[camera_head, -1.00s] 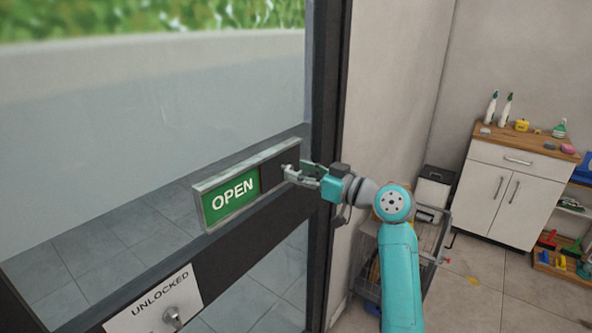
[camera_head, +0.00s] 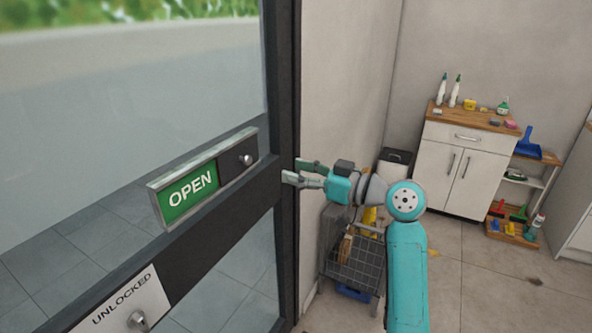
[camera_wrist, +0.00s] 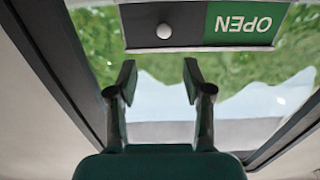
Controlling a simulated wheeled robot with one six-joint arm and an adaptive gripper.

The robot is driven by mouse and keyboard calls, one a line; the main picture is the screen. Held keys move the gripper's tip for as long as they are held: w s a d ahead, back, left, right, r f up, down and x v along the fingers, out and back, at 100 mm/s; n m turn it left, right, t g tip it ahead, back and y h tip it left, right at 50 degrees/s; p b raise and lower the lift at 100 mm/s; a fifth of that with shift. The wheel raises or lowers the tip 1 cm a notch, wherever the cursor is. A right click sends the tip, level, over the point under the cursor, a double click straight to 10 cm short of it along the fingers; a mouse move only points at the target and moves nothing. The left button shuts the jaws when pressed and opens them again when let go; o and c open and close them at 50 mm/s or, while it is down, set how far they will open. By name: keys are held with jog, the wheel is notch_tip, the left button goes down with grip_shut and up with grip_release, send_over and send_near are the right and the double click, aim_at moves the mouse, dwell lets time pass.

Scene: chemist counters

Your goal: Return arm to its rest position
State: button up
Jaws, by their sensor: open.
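My gripper (camera_head: 300,173) is open and empty beside the dark door frame, at the end of my teal arm. It is to the right of the sliding sign (camera_head: 190,191), which reads OPEN in white on green. The sign's round knob (camera_head: 246,160) sits on the dark right part and is apart from the fingers. In the wrist view, my gripper's two fingers (camera_wrist: 159,80) are spread with nothing between them. The sign appears upside down beyond them, with its knob (camera_wrist: 165,31) and OPEN panel (camera_wrist: 243,23).
Below the sign, a white plate (camera_head: 120,300) reads UNLOCKED. The dark door frame (camera_head: 284,120) stands close to my gripper. A wire cart (camera_head: 356,262) stands behind my arm. A white cabinet (camera_head: 462,165) holds bottles on top. Open floor (camera_head: 480,290) lies to the right.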

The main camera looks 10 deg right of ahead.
notch_tip(320, 180, down, 12)
jog(key=s+r+m+t+h, duration=0.1)
jog(key=s+m+t+h, duration=0.1)
jog(key=m+h, duration=0.15)
jog(key=s+d+f+m+t+h, duration=0.1)
jog(key=s+d+f+m+h, duration=0.2)
jog(key=s+f, duration=0.7)
jog(key=s+d+f+m+t+h, duration=0.15)
jog(key=s+f+m+h, duration=0.25)
jog(key=s+f, duration=0.65)
jog(key=s+d+f+m+h, duration=0.1)
jog(key=s+f, duration=0.2)
jog(key=s, duration=0.4)
jog(key=s+d+f+m+h, duration=0.1)
jog(key=s+f+h, duration=0.15)
jog(key=s, duration=0.45)
jog(key=s+r+n, duration=0.1)
jog(key=s+r, duration=0.2)
jog(key=s, duration=0.6)
jog(key=s+r+n, duration=0.1)
jog(key=s+r, duration=0.3)
jog(key=s, duration=0.5)
jog(key=shift+s+d+g, duration=0.2)
jog(key=shift+d+g, duration=0.15)
jog(key=shift+d, duration=0.1)
jog(key=shift+c, duration=0.3)
